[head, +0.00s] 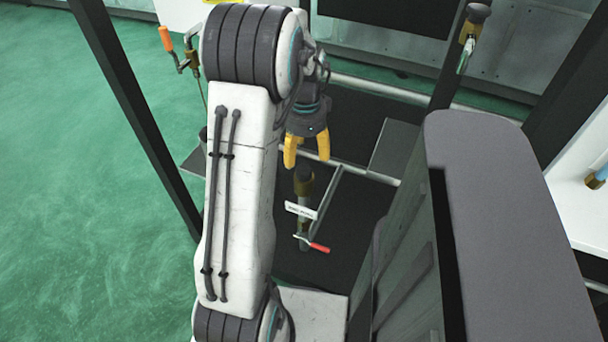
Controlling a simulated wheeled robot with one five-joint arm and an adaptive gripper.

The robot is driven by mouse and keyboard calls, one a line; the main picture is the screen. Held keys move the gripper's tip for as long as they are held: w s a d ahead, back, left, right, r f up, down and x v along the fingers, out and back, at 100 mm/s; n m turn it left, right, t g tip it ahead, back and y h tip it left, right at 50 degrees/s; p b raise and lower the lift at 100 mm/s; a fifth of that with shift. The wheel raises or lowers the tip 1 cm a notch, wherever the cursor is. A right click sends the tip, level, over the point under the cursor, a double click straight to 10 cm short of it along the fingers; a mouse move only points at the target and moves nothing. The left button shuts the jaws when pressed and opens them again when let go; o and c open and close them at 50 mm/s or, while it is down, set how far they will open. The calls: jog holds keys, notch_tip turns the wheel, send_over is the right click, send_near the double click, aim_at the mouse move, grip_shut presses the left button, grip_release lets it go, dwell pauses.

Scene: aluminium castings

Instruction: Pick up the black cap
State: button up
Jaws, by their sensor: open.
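A black cap (304,172) sits on top of a brass fitting (304,188) on an upright pipe, right of the picture's white arm link, which is mine. My gripper (307,152) has yellow fingers, spread apart and empty, pointing down. In the picture its fingertips are just above the cap; the distance between them in depth cannot be told. A second dark cap (478,12) tops another brass fitting at the upper right.
Dark frame posts (135,110) rise at left and right. An orange-handled valve (166,40) is at upper left. The green floor (80,200) at left is clear.

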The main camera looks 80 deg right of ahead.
aim_at(305, 169)
jog(key=shift+d+f+b, duration=0.1)
jog(key=shift+f+b, duration=0.35)
jog(key=shift+f, duration=3.05)
jog(key=shift+c, duration=0.2)
jog(key=c, duration=1)
